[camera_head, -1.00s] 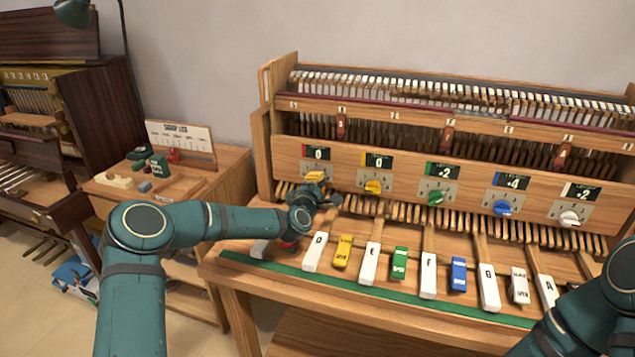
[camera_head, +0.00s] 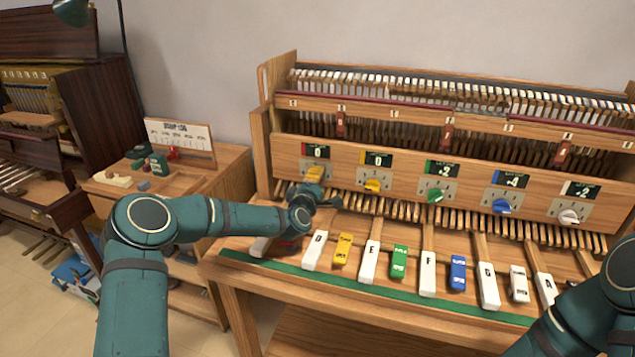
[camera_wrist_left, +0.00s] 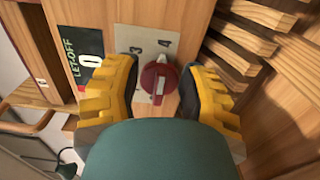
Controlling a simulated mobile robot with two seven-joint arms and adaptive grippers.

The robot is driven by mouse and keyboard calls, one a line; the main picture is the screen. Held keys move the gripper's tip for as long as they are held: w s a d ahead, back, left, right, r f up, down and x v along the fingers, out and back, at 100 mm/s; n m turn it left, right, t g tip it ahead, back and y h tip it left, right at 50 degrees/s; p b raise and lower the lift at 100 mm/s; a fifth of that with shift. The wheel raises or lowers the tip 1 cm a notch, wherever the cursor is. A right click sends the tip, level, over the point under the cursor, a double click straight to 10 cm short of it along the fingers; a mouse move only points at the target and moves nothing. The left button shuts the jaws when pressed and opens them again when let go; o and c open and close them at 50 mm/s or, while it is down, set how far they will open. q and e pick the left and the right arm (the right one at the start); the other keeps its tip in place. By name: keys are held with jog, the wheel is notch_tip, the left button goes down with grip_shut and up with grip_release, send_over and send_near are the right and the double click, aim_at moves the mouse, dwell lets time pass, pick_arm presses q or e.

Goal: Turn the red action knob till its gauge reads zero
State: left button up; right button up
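The red knob (camera_wrist_left: 158,80) sits on a pale dial plate with numbers on it in the left wrist view. Its gauge (camera_wrist_left: 88,55), labelled LET-OFF, reads 0, and the red-marked gauge in the head view (camera_head: 318,151) also reads 0. My left gripper (camera_wrist_left: 160,82) has its yellow fingers with dark pads on either side of the knob, close to it; whether the pads touch it is hard to tell. In the head view my left gripper (camera_head: 315,174) hides the red knob. My right gripper is out of view; only the right arm shows at lower right.
To the right along the wooden panel (camera_head: 340,183) are yellow (camera_head: 373,186), green (camera_head: 435,195), blue (camera_head: 502,206) and white (camera_head: 570,217) knobs, each under its own gauge. Large lettered keys (camera_head: 369,262) lie below. A side table (camera_head: 205,188) stands at left.

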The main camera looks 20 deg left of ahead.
pick_arm(q)
jog(key=s, duration=1.2)
jog(key=shift+a, duration=0.15)
jog(key=shift+f, duration=0.1)
dwell(0.3)
